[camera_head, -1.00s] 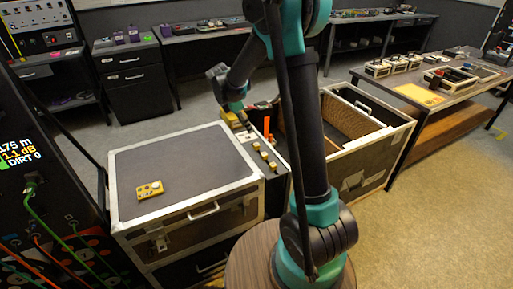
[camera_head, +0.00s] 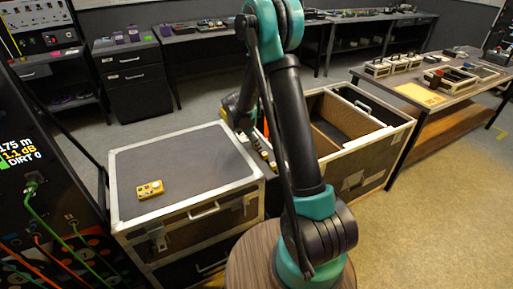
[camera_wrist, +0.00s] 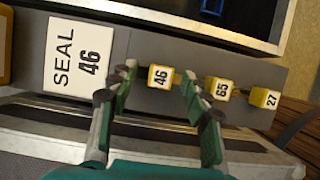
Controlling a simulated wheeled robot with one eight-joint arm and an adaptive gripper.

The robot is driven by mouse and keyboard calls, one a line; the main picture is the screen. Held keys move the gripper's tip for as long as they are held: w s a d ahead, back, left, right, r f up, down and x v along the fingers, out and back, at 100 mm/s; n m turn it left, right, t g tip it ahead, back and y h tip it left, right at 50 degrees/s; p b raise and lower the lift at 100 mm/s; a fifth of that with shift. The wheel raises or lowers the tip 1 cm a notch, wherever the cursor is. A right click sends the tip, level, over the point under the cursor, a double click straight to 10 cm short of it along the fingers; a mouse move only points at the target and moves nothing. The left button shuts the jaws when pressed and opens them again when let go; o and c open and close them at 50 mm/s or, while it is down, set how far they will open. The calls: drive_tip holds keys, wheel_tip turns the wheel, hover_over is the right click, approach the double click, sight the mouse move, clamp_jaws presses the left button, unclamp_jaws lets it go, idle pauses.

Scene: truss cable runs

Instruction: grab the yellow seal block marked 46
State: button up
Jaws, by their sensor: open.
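The yellow seal block marked 46 (camera_wrist: 161,77) stands on a grey strip, its white top label facing up in the wrist view. My gripper (camera_wrist: 158,88) is open, with one green fingertip left of the block and the other to its right. I see gaps on both sides, so the block is not gripped. In the head view my arm hides most of the gripper and I cannot make out the 46 block.
Yellow blocks marked 65 (camera_wrist: 218,89) and 27 (camera_wrist: 264,98) stand in the same row to the right. A closed case (camera_head: 180,165) with a yellow device (camera_head: 150,189) is left of the strip. An open case (camera_head: 392,128) is at right.

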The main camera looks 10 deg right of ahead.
drive_tip(key=shift+f, duration=0.15)
drive_tip(key=c, duration=1)
